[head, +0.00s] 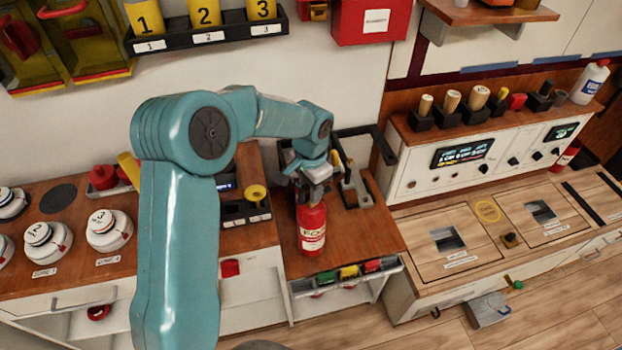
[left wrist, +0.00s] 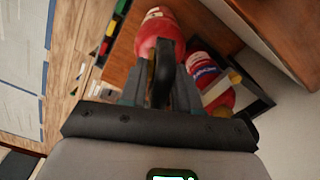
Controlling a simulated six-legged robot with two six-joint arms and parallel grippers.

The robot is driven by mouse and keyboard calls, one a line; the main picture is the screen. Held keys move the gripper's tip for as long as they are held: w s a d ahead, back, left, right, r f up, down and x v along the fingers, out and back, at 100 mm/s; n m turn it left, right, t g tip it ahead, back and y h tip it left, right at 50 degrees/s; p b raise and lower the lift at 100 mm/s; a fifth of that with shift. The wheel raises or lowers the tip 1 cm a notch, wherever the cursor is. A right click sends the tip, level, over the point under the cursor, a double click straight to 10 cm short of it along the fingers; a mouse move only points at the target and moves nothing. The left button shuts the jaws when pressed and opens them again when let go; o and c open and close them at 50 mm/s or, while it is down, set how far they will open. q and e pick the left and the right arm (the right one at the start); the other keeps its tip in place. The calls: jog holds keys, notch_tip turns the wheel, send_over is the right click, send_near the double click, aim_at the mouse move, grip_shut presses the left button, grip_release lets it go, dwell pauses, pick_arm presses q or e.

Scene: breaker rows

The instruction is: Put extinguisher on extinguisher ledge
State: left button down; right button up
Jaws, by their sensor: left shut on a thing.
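A red extinguisher (head: 312,232) with a white label is upright over the wooden top (head: 362,228) in the middle of the head view. I cannot tell whether its base touches the wood, nor which surface is named the extinguisher ledge. My left gripper (head: 312,190) is shut on the extinguisher's top. In the left wrist view, the black handle sits between the fingers of my left gripper (left wrist: 158,92), with the red body (left wrist: 158,30) beyond. My right gripper is not in view.
A black bracket (head: 352,190) stands right behind the extinguisher. A rail with coloured blocks (head: 348,273) runs along the front edge. White dials (head: 108,230) are at left, a control panel (head: 462,153) at right. The wood right of the extinguisher is clear.

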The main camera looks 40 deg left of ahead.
pick_arm(q)
jog(key=shift+r, duration=0.15)
jog(key=shift+f, duration=0.25)
jog(key=c, duration=0.8)
grip_release()
jog(key=shift+s+d, duration=0.1)
jog(key=shift+s, duration=0.05)
jog(key=shift+r, duration=0.55)
notch_tip(320, 180, up, 11)
jog(key=shift+r, duration=0.1)
